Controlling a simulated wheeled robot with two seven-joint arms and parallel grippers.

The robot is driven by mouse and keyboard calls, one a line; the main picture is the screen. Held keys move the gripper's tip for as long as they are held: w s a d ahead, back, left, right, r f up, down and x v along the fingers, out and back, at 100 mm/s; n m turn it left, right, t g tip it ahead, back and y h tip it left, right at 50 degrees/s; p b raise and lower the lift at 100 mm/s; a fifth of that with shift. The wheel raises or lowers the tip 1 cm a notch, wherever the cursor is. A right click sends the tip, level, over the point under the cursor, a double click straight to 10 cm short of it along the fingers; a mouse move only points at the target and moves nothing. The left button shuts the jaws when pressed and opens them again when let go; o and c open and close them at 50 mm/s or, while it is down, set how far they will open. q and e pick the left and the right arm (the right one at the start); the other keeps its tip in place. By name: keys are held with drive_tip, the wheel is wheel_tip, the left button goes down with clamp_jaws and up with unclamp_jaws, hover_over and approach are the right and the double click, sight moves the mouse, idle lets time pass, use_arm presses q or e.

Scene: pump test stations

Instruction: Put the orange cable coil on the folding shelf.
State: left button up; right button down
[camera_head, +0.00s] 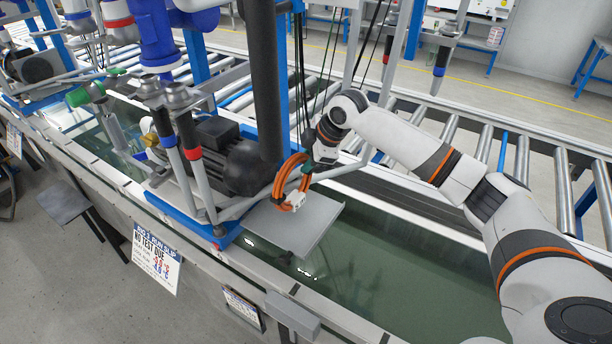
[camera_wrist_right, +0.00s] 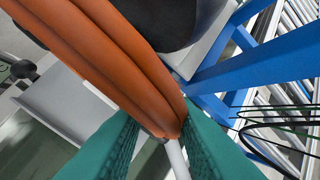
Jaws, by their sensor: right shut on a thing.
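The orange cable coil (camera_head: 284,187) hangs from my right gripper (camera_head: 308,168), with a pale connector at its lower end. In the right wrist view the coil's orange strands (camera_wrist_right: 125,65) run between my teal fingers (camera_wrist_right: 168,142), which are shut on it. A flat grey shelf plate (camera_head: 305,232) lies below the coil, over the tank beside the pump. It also shows in the right wrist view (camera_wrist_right: 62,108). I cannot tell whether the coil's lower end touches the plate. My left gripper is not in view.
A black motor (camera_head: 236,165) and a thick black column (camera_head: 268,80) stand close left of the coil. Dark cables hang behind it. Another grey shelf (camera_head: 64,204) juts from the tank's outer side at left. A roller conveyor (camera_head: 470,140) runs behind. The plate's top looks clear.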

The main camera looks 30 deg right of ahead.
drive_tip(key=shift+f, duration=1.85)
drive_tip(key=c, duration=1.2)
unclamp_jaws()
drive_tip(key=shift+o, duration=0.2)
drive_tip(key=shift+f, duration=0.1)
drive_tip(key=v, duration=1.2)
drive_tip(key=shift+s+a, duration=0.1)
drive_tip(key=shift+s, duration=0.05)
